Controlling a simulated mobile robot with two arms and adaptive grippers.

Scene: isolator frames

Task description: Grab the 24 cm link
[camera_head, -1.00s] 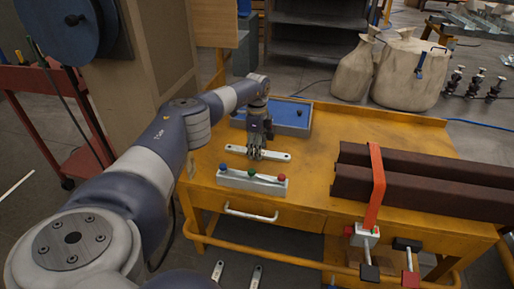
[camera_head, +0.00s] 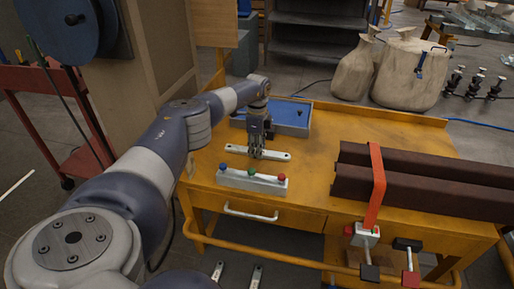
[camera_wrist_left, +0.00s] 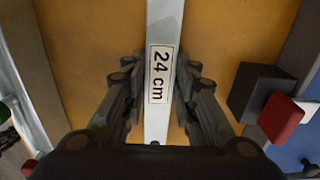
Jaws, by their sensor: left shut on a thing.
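The 24 cm link (camera_head: 277,155) is a pale flat bar lying across the yellow workbench. In the left wrist view the link (camera_wrist_left: 160,85) runs up the middle, with its "24 cm" label facing the camera. My left gripper (camera_head: 257,154) points down at the link from above. In the wrist view the gripper's dark fingers (camera_wrist_left: 159,95) are closed in on both sides of the link at its label. The gripper hides part of the link in the head view. My right gripper is not in view.
A grey block with blue, green and red knobs (camera_head: 250,182) stands in front of the link. A blue tray (camera_head: 292,118) lies behind it. Dark brown beams (camera_head: 425,175) with a red clamp (camera_head: 376,190) take up the bench's right side. Bench top between is clear.

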